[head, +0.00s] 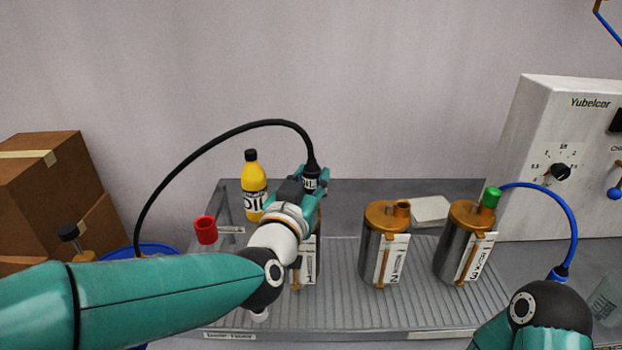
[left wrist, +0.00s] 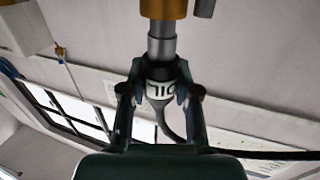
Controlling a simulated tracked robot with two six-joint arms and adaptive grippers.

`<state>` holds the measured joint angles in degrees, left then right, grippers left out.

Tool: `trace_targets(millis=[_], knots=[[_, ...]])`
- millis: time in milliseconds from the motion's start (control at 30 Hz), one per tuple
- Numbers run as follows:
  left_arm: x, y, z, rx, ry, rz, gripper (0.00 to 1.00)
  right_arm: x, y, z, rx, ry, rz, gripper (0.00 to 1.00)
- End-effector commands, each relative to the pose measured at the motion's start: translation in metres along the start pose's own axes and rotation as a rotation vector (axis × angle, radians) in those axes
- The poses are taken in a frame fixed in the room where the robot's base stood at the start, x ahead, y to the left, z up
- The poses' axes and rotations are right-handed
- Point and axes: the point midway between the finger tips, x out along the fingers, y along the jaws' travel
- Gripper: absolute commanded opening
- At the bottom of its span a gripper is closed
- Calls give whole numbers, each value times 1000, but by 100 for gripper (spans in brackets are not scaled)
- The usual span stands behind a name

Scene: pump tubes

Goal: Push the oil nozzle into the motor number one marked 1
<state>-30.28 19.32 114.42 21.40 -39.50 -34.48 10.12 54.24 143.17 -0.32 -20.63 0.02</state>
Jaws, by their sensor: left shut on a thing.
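The oil nozzle (head: 311,182) is a black fitting with a white OIL label and a black hose. My left gripper (head: 310,180) is shut on it above motor 1. In the left wrist view my left gripper (left wrist: 160,95) has its fingers on both sides of the nozzle's label (left wrist: 159,89). The nozzle's grey metal end (left wrist: 161,47) meets or nearly meets an orange-gold part (left wrist: 163,8); I cannot tell how deep it sits. Motor 1 is mostly hidden behind my left arm; its label (head: 308,262) shows. My right gripper is out of view.
Motor 2 (head: 371,262) and motor 3 (head: 448,258) stand to the right on the ribbed tray (head: 340,312). A green fitting (head: 490,197) with a blue hose sits on motor 3. A yellow oil bottle (head: 254,190) and a red cap (head: 206,230) are at left.

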Motion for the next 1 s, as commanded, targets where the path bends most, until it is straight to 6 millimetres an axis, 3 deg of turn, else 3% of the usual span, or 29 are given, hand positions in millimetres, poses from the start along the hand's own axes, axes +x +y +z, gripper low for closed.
trace_targets(millis=[800, 833, 1000], knots=[[0, 0, 14, 0, -4, 1, 0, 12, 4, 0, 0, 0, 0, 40], [0, 0, 15, 0, -4, 1, 36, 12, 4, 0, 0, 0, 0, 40], [0, 0, 14, 0, -3, 0, 60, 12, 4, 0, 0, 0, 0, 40]])
